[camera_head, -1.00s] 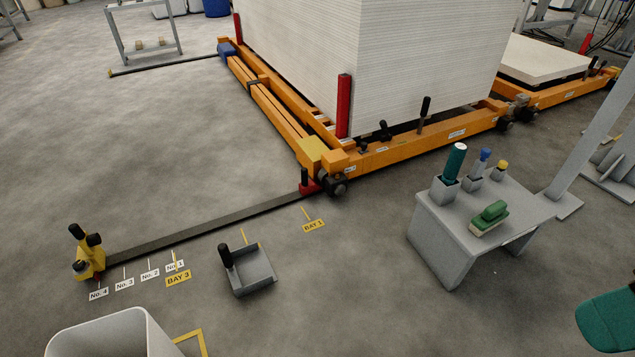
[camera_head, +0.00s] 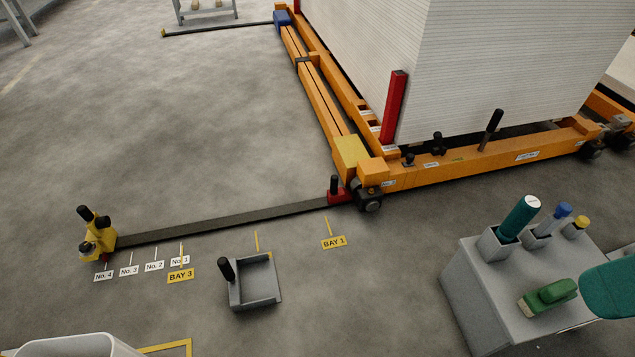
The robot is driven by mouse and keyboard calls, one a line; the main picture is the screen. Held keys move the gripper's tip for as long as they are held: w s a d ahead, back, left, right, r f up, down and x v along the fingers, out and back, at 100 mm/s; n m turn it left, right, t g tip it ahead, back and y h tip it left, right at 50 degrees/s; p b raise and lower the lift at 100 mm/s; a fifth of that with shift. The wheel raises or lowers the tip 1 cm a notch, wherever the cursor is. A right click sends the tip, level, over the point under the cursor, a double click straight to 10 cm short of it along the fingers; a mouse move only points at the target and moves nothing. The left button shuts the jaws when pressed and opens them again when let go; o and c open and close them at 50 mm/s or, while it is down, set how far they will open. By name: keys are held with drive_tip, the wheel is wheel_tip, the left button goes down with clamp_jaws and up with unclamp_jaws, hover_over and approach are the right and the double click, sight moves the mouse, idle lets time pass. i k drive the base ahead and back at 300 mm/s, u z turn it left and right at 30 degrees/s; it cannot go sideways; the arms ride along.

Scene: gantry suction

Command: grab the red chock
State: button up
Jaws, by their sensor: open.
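The red chock (camera_head: 338,197) is a small red block with an upright black handle. It sits at the right end of the dark floor rail (camera_head: 230,220), close against the wheel (camera_head: 370,204) at the near corner of the orange trolley (camera_head: 430,175). I cannot tell whether chock and wheel touch. My gripper is not in view. A rounded teal shape, which looks like part of my arm, shows at the right edge, well away from the chock.
A grey tray (camera_head: 277,284) with a black handle lies on the floor in front of the rail. A grey bench (camera_head: 470,290) at right carries a green-handled brush (camera_head: 548,297) and several holders. A yellow stop (camera_head: 96,240) stands at the rail's left end. Floor between tray and bench is clear.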

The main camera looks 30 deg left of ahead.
sight(336, 194)
drive_tip(key=u, duration=0.65)
drive_tip(key=i, duration=0.75)
drive_tip(key=u, duration=1)
drive_tip(key=i, duration=0.25)
drive_tip(key=u, duration=0.2)
